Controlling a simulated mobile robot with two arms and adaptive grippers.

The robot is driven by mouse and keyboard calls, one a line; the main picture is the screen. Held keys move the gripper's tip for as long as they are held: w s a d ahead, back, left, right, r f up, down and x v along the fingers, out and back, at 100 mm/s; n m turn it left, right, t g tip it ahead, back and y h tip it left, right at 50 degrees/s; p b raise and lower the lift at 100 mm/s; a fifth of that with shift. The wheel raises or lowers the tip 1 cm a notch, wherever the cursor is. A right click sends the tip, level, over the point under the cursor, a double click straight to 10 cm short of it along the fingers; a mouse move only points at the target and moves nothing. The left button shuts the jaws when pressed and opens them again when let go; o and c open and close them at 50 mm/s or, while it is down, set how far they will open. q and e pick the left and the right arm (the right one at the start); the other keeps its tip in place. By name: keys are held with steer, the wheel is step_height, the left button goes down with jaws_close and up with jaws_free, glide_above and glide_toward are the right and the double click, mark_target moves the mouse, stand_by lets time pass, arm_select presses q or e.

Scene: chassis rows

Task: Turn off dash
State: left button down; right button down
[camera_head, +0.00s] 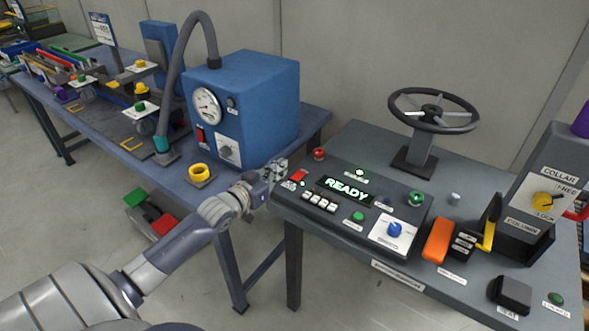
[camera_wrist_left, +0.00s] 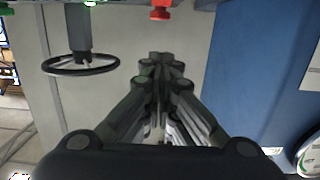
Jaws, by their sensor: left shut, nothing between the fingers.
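The dash panel (camera_head: 372,236) is a dark slanted console on the right table. Its display (camera_head: 346,189) is lit and reads READY. A red switch (camera_head: 298,176) sits at the panel's left end, with a small label and a green light beside it. My left gripper (camera_head: 277,167) is shut and empty, just left of this switch; I cannot tell whether it touches the panel. In the left wrist view the gripper (camera_wrist_left: 160,58) points toward a red knob (camera_wrist_left: 160,13) at the top edge. My right gripper is not in view.
A red knob (camera_head: 318,153) stands behind the switch. A steering wheel (camera_head: 433,110) rises behind. A blue gauge box (camera_head: 252,103) stands close left of the gripper.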

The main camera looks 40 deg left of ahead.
arm_select(q)
glide_above(295, 178)
steer(key=s, duration=0.1)
steer(key=shift+a+f, duration=0.15)
steer(key=shift+f, duration=0.2)
steer(key=f, duration=0.1)
steer(key=w+f, duration=0.1)
steer(key=f, duration=0.1)
steer(key=shift+f, duration=0.6)
